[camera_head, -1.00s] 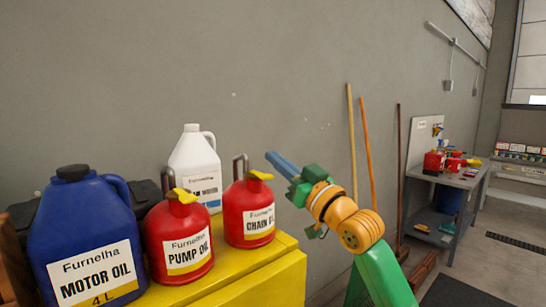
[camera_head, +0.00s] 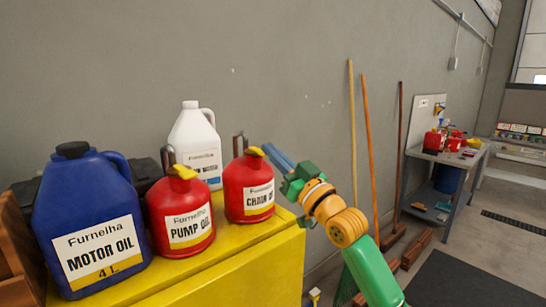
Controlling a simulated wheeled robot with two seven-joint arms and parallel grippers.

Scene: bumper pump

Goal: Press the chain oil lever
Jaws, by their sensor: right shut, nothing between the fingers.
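The red chain oil can (camera_head: 248,190) stands upright on the yellow cabinet (camera_head: 262,262), at its right end. Its yellow lever (camera_head: 255,151) is on top, beside a dark metal spout. My right gripper (camera_head: 272,150) has blue fingers, shut and empty. The fingers point up and left, and their tips appear close to the lever's right side. I cannot tell whether they touch it. My left gripper is not in view.
A red pump oil can (camera_head: 180,215) and a blue motor oil jug (camera_head: 90,220) stand to the left. A white jug (camera_head: 195,140) is behind. Broom handles (camera_head: 366,140) lean on the wall at right. A workbench (camera_head: 455,160) is farther back.

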